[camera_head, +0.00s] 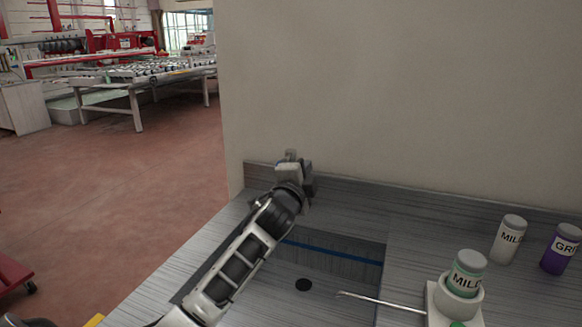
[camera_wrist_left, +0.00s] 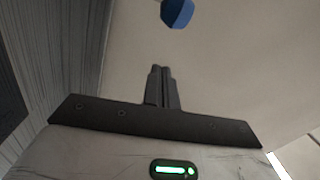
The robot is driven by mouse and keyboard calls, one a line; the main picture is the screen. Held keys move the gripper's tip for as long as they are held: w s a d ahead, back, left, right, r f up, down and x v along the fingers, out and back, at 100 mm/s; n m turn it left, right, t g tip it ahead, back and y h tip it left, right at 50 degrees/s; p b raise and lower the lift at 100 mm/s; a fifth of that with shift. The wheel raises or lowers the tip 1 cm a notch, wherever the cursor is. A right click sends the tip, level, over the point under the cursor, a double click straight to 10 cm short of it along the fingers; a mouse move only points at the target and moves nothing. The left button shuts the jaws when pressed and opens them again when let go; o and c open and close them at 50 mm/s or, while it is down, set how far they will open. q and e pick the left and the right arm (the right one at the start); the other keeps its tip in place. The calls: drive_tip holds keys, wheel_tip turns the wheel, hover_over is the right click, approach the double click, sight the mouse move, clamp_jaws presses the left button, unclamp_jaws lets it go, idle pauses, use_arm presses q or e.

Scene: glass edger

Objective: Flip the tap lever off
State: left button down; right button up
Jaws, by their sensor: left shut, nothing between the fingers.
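My left gripper (camera_head: 291,156) is at the back edge of the counter, behind the sink and close to the wall. In the left wrist view its two fingers (camera_wrist_left: 161,70) are together, with nothing between them. A blue faceted piece (camera_wrist_left: 177,13), perhaps the end of the tap lever, is at the top edge of that view, beyond the fingertips and apart from them in the picture. The rest of the tap cannot be made out; my gripper and forearm may cover it in the head view. My right gripper is in neither view.
A sink (camera_head: 345,278) with a dark drain is sunk into the grey counter (camera_head: 415,232). A grey bottle (camera_head: 508,238) and a purple bottle (camera_head: 560,248) stand right.

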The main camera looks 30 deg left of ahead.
use_arm(q)
drive_tip(key=a, duration=0.1)
drive_tip(key=a+p, duration=0.1)
drive_tip(key=a, duration=0.1)
drive_tip(key=shift+s+a+f, duration=0.2)
drive_tip(key=shift+a+f, duration=0.15)
drive_tip(key=shift+a, duration=0.05)
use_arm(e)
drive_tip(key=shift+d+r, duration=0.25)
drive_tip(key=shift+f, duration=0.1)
